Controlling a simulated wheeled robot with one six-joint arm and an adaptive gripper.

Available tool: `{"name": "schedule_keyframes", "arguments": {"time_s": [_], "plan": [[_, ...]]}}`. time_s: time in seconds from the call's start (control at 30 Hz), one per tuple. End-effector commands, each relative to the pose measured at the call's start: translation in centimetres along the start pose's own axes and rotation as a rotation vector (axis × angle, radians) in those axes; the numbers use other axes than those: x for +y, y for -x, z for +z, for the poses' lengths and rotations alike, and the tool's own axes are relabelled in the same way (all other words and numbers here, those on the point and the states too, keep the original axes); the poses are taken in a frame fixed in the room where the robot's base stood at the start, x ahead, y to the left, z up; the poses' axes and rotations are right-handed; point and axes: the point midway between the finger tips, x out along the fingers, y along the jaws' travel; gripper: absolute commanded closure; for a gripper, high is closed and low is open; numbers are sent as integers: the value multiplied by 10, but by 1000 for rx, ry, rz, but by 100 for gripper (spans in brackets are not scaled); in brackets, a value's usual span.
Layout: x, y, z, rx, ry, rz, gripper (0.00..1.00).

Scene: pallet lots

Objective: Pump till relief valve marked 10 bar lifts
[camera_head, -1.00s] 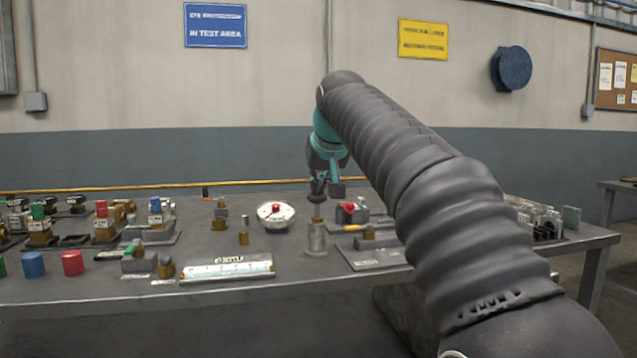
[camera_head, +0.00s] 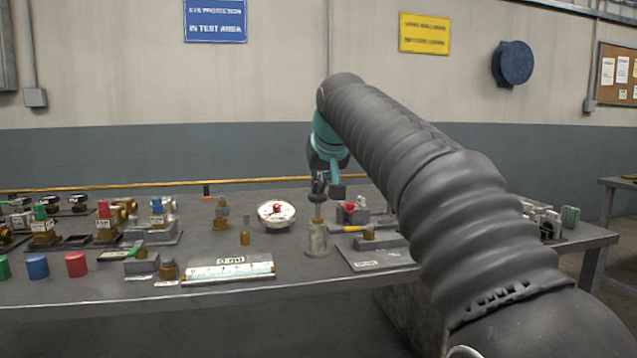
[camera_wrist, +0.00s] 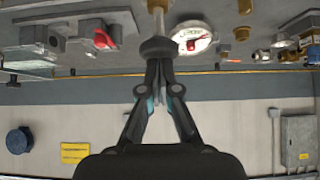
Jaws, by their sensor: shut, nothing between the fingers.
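My gripper (camera_head: 318,194) is shut, its fingertips at the top of the pale rod (camera_head: 317,211) of a grey cylindrical pump (camera_head: 317,240). In the wrist view my gripper (camera_wrist: 157,46) has its fingertips together, with the rod (camera_wrist: 157,6) just beyond; I cannot tell if they touch. The round white gauge (camera_head: 276,214) with a red centre stands left of the pump; its reading is too small to tell. Brass valves with a green cap (camera_head: 40,212), a red cap (camera_head: 104,208) and a blue cap (camera_head: 157,205) stand at the left. Their markings are unreadable.
A labelled scale plate (camera_head: 228,271) lies at the bench's front. Loose blue (camera_head: 37,266) and red (camera_head: 76,265) caps stand at front left. A red-handled fitting (camera_head: 350,208) and a flat plate (camera_head: 376,257) are right of the pump. My arm hides part of the bench's right side.

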Motion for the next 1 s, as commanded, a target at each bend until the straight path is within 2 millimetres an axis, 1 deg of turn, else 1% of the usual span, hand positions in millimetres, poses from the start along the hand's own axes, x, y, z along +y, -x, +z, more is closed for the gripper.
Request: {"name": "schedule_keyframes", "arguments": {"time_s": [0.03, 0.1, 0.3, 0.4, 0.5, 0.6, 0.7, 1.0], "plan": [[0, 12, -11, 2, -1, 1, 100], [0, 25, -6, 8, 0, 0, 100], [0, 65, -6, 9, 0, 0, 100], [0, 82, -6, 10, 0, 0, 100], [0, 94, -6, 9, 0, 0, 100], [0, 101, -5, 7, 0, 0, 100], [0, 105, -5, 7, 0, 0, 100], [0, 106, -5, 8, 0, 0, 100]]}}
